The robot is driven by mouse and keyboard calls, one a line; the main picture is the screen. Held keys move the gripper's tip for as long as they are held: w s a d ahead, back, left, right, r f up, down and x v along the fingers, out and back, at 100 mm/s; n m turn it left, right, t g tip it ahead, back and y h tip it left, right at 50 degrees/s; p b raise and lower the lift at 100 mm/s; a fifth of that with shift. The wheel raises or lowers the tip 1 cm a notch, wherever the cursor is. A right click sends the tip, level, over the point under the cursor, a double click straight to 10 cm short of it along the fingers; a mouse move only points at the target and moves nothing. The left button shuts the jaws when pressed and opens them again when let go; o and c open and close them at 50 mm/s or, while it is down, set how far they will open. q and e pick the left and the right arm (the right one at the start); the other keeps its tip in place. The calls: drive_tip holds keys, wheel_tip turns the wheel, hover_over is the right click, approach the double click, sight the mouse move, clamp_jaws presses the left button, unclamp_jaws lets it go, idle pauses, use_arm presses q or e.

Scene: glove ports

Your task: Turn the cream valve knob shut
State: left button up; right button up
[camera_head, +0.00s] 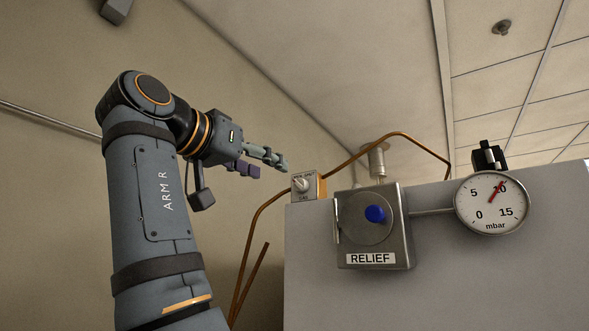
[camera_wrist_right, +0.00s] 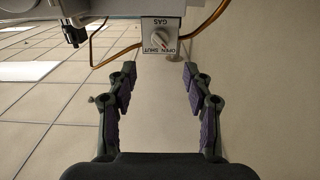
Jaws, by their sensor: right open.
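The cream valve knob (camera_head: 300,184) sits on a small gas valve box (camera_head: 322,186) at the upper left edge of the grey cabinet. In the right wrist view the knob (camera_wrist_right: 159,40) shows upside down, on a plate marked OPEN, SHUT and GAS (camera_wrist_right: 161,53). The knob lies beyond the fingertips, roughly midway between them. My right gripper (camera_head: 279,163) reaches in from the left, a little left of and above the knob. It is open and empty, and its two purple-padded fingers show apart in the wrist view (camera_wrist_right: 158,75). My left gripper is out of view.
A copper pipe (camera_head: 262,207) bends up beside the valve and runs over the cabinet (camera_head: 440,285). A steel RELIEF box (camera_head: 374,257) with a blue knob (camera_head: 375,214) and a round mbar gauge (camera_head: 491,203) stand to the right.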

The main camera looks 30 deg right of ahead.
sight(297, 182)
drive_tip(key=p+x, duration=0.1)
drive_tip(key=x, duration=0.9)
drive_tip(key=shift+p, duration=0.3)
drive_tip(key=shift+w+d, duration=0.1)
drive_tip(key=shift+d, duration=0.2)
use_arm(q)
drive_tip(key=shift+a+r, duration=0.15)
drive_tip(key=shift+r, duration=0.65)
use_arm(e)
drive_tip(key=shift+a, duration=0.1)
drive_tip(key=shift+a, duration=0.1)
drive_tip(key=shift+c, duration=0.5)
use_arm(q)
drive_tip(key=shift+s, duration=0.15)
use_arm(e)
clamp_jaws()
